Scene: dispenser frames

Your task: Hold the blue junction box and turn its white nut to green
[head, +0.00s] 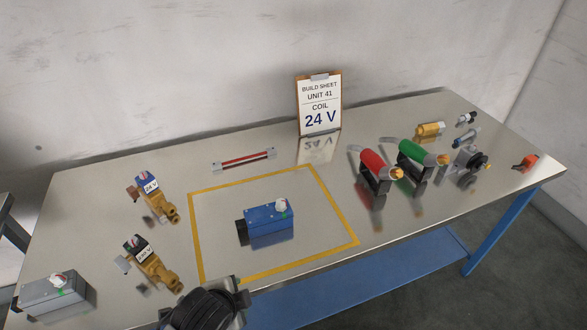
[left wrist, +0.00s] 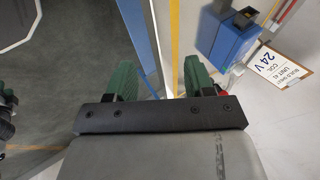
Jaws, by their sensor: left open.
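The blue junction box (head: 268,226) sits inside the yellow-taped rectangle on the metal table, with a black end on its left. Its white nut (head: 281,205) is on top; a small green mark shows by it, but the nut's exact angle is too small to tell. The box also shows at the upper right of the left wrist view (left wrist: 232,42). My left gripper (left wrist: 158,72) has green fingers spread apart with nothing between them, and the box is apart from it, beyond the right finger. My right gripper is not in view.
A grey box (head: 55,293) with a white knob stands front left. Two brass valves (head: 155,197) (head: 150,262) lie left of the tape. Red (head: 374,168) and green (head: 415,155) tools stand right. A build sheet (head: 320,103) stands behind. The taped area around the box is clear.

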